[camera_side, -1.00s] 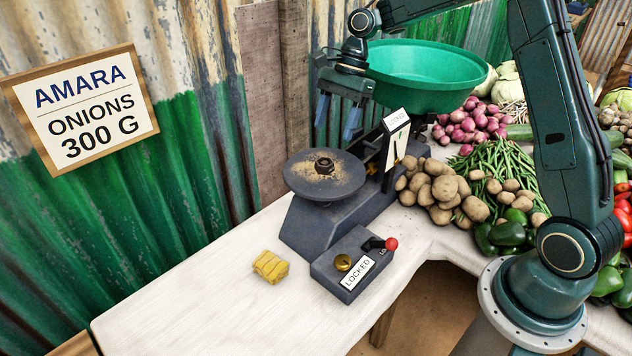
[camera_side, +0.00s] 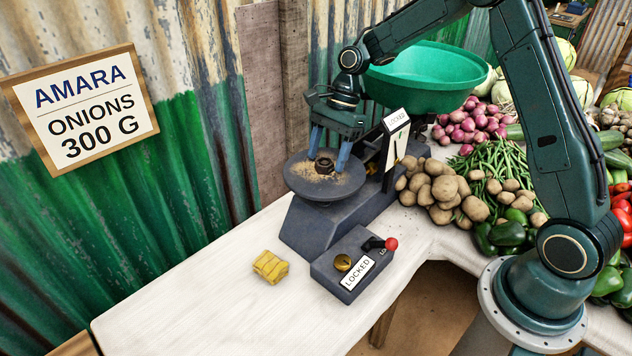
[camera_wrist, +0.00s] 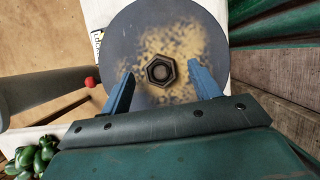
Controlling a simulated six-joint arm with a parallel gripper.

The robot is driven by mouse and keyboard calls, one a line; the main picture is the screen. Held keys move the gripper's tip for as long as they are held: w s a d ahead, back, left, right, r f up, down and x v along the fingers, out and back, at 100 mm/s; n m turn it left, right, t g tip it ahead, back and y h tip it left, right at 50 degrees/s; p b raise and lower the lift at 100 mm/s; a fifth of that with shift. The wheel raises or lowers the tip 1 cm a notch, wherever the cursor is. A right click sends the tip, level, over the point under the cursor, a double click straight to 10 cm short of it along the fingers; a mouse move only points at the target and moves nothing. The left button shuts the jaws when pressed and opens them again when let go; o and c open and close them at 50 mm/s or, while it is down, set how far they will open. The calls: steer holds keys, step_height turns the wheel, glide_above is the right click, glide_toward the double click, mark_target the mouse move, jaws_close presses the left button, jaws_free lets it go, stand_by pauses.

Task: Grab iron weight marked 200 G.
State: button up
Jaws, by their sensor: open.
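A small dark hexagonal iron weight (camera_side: 324,165) sits on the round grey scale plate (camera_side: 300,180), among brownish-yellow dust. Its marking is too small to read. In the wrist view the weight (camera_wrist: 161,71) shows from above near the plate's middle, with a round recess in its top. My gripper (camera_side: 328,168) is over the plate with its blue fingers pointing down. In the wrist view the open fingers (camera_wrist: 160,78) stand apart, one to each side of the weight, with gaps between. I cannot tell the exact height of the fingertips over the plate.
The scale's lever with a red knob (camera_side: 391,244) and a LOCKED label (camera_side: 358,273) is at the front. A yellow block (camera_side: 270,267) lies on the white counter (camera_side: 190,300). A green basin (camera_side: 430,75) and potatoes (camera_side: 440,190) stand to the right. A corrugated wall is behind.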

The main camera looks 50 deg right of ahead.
steer(key=shift+a+f, duration=0.15)
steer(key=shift+f, duration=0.25)
steer(key=c, duration=1.2)
